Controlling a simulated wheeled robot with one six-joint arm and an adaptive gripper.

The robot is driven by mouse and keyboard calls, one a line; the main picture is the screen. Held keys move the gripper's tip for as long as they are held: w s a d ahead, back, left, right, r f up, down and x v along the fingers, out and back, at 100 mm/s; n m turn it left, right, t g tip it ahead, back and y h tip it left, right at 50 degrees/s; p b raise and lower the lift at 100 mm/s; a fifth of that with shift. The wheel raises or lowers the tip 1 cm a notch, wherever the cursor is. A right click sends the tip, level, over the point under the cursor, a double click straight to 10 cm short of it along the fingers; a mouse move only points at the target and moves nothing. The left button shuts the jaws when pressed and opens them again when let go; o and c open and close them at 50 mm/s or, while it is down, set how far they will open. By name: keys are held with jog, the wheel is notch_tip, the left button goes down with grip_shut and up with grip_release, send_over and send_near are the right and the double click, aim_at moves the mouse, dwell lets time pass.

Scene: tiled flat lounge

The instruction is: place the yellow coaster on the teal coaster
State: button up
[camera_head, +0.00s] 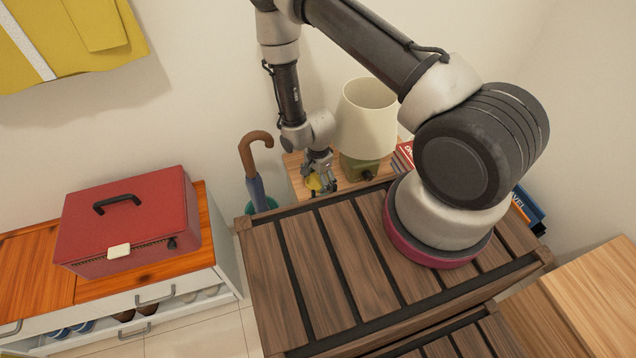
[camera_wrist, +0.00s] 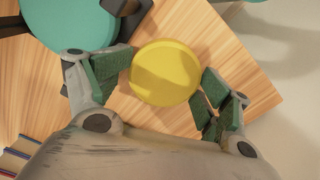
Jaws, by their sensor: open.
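The yellow coaster (camera_wrist: 165,72) is a round disc over the light wooden side table in the wrist view. It shows small and partly hidden by my gripper in the head view (camera_head: 313,182). My gripper (camera_wrist: 161,79) is open, with one finger on each side of the coaster and a gap visible at the right finger. In the head view my gripper (camera_head: 323,183) is low over the side table beside the lamp. A flat teal round shape (camera_wrist: 70,22) is cut off at the top left of the wrist view; I cannot tell for sure that it is the teal coaster.
A lamp (camera_head: 367,118) stands on the side table (camera_head: 296,170), with books (camera_head: 403,156) at its right. An umbrella (camera_head: 256,172) stands in a teal holder (camera_head: 262,205) to the left. A slatted wooden table (camera_head: 290,265) is in front. A red case (camera_head: 128,222) sits on a cabinet.

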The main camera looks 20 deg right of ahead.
jog(key=c, duration=0.8)
jog(key=shift+o, duration=0.2)
jog(key=shift+s+r, duration=0.1)
